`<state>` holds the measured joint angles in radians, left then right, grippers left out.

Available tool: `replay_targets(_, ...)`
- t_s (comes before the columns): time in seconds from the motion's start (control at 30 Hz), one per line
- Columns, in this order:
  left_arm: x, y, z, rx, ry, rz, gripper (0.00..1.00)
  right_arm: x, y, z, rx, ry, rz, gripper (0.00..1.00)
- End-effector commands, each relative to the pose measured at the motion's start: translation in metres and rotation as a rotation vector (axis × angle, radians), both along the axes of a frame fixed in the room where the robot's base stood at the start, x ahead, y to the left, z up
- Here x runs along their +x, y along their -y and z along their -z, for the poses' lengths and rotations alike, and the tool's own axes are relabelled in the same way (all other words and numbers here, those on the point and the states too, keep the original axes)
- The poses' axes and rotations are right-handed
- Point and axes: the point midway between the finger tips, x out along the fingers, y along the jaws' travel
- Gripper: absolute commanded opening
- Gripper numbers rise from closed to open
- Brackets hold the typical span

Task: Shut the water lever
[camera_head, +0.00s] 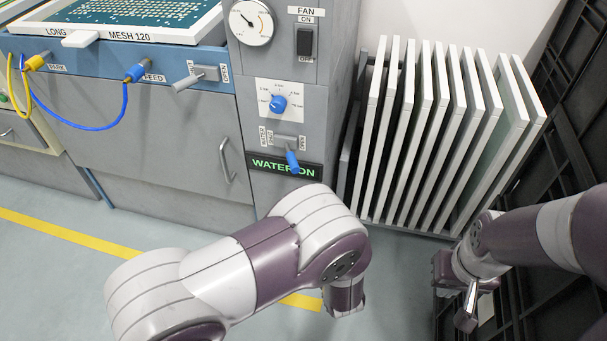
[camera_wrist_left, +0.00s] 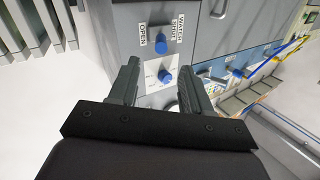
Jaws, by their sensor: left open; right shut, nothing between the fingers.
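The water lever (camera_head: 291,160) has a blue handle hanging down from a grey mount, leaning slightly to the OPEN label's side. Below it a sign (camera_head: 268,165) reads WATER ON in lit green. In the left wrist view the panel appears upside down, with the blue lever end (camera_wrist_left: 160,46) between the OPEN and SHUT labels. My left gripper (camera_wrist_left: 160,74) is open and empty, its fingers pointing toward the panel; contact with the lever is not visible. In the head view the left gripper is hidden. My right gripper (camera_head: 470,304) is shut and empty at lower right, away from the lever.
A blue dial (camera_head: 277,104) sits just above the lever, also in the left wrist view (camera_wrist_left: 164,76). A FAN switch (camera_head: 306,42) and gauge (camera_head: 251,22) are higher up. A rack of white frames (camera_head: 445,130) stands right of the panel. The floor in front is clear.

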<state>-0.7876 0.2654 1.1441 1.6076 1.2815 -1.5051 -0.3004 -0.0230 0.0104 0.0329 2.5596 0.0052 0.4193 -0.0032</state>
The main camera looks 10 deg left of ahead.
Motion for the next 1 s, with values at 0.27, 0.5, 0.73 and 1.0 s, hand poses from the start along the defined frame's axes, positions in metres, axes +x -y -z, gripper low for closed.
replay_targets(0.27, 0.039, -0.024, -0.002, 0.026, 0.023, -0.011, 0.48, 0.0, 0.0, 0.019, 0.0, -0.001, 0.0, 0.0)
replay_targets(0.5, 0.088, -0.049, -0.003, 0.027, 0.021, -0.006, 0.48, 0.0, 0.0, 0.036, 0.0, -0.001, 0.0, 0.0)
replay_targets(0.73, 0.11, -0.06, -0.005, 0.028, 0.02, -0.002, 0.48, 0.0, 0.0, 0.042, 0.0, -0.001, 0.0, 0.0)
replay_targets(1.0, 0.112, -0.061, -0.007, 0.028, 0.019, -0.001, 0.48, 0.0, 0.0, 0.041, 0.0, -0.001, 0.0, 0.0)
